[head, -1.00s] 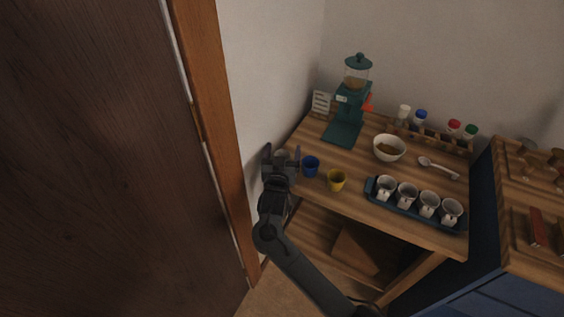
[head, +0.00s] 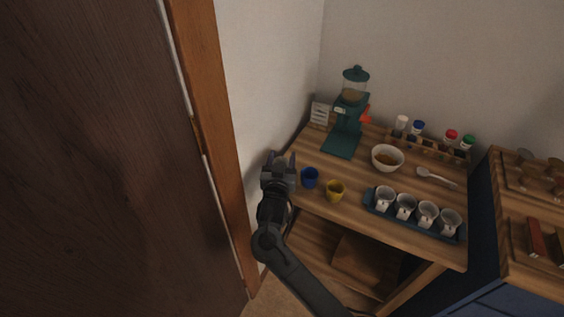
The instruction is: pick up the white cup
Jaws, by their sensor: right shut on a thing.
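My right gripper (head: 280,158) is over the left end of the wooden table, left of the blue cup. It is shut on the white cup (head: 281,162), of which only a small greyish-white part shows between the fingers. The gripper body hides the rest, and I cannot tell whether the cup still touches the table. My left gripper is not in view.
A dark tray (head: 407,222) holds several white cups. A green grinder (head: 343,132), a bowl (head: 387,157) and a spoon (head: 437,176) are farther off. A wall rises on the left.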

